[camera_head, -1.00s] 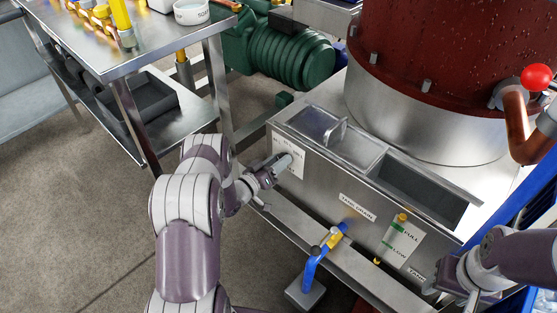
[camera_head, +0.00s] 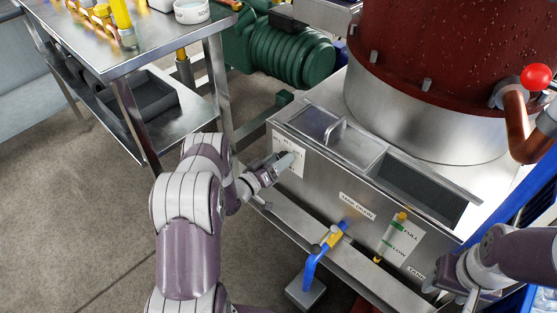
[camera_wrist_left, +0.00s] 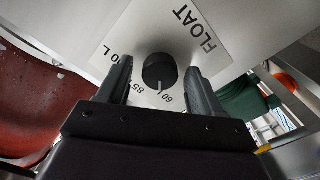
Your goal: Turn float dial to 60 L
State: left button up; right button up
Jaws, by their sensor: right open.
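The float dial is a round black knob (camera_wrist_left: 160,70) with a light pointer mark, on a white label (camera_wrist_left: 137,38) reading FLOAT. In the left wrist view the pointer faces the picture's bottom, between the 85 and 60 marks and nearer 60. My left gripper (camera_wrist_left: 158,88) is open, with one finger on each side of the knob and gaps visible to both. In the head view my left gripper (camera_head: 287,162) is at the label on the tank's (camera_head: 325,185) left front, hiding the knob. My right gripper (camera_head: 455,291) is open at the lower right.
A blue-handled drain valve (camera_head: 322,250) and a level gauge (camera_head: 391,238) are on the tank front. A steel ledge (camera_head: 290,225) runs below. A steel cart (camera_head: 150,50) stands at the left, a green motor (camera_head: 285,55) behind. The floor (camera_head: 80,215) at left is clear.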

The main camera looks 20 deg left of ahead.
pick_arm(q)
jog(key=p+v, duration=0.3)
jog(key=v, duration=0.9)
jog(key=shift+s+p, duration=0.3)
jog(key=shift+p, duration=0.1)
jog(key=shift+a, duration=0.1)
